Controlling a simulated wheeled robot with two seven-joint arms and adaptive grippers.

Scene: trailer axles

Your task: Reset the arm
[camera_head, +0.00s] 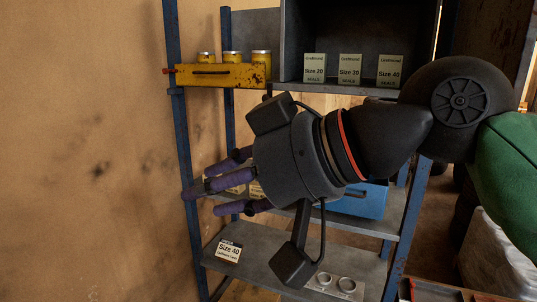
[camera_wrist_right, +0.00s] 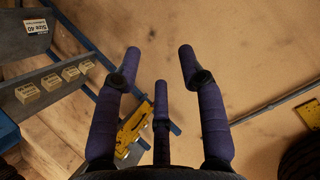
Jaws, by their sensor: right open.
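My right arm (camera_head: 400,120) reaches in from the right in the head view, in front of a shelf rack. Its right gripper (camera_head: 215,185) points left with its purple fingers spread and nothing between them. In the right wrist view, the fingers of the right gripper (camera_wrist_right: 187,65) stand apart, with the tan wall behind them. My left gripper is not in either view.
The metal rack (camera_head: 180,140) has blue posts. It holds a yellow bin (camera_head: 215,76) with yellow-lidded jars, several seal boxes (camera_head: 350,68), a blue bin (camera_head: 355,200), a Size 40 label (camera_head: 229,251) and metal rings (camera_head: 346,285). The wall (camera_head: 80,130) at left is bare.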

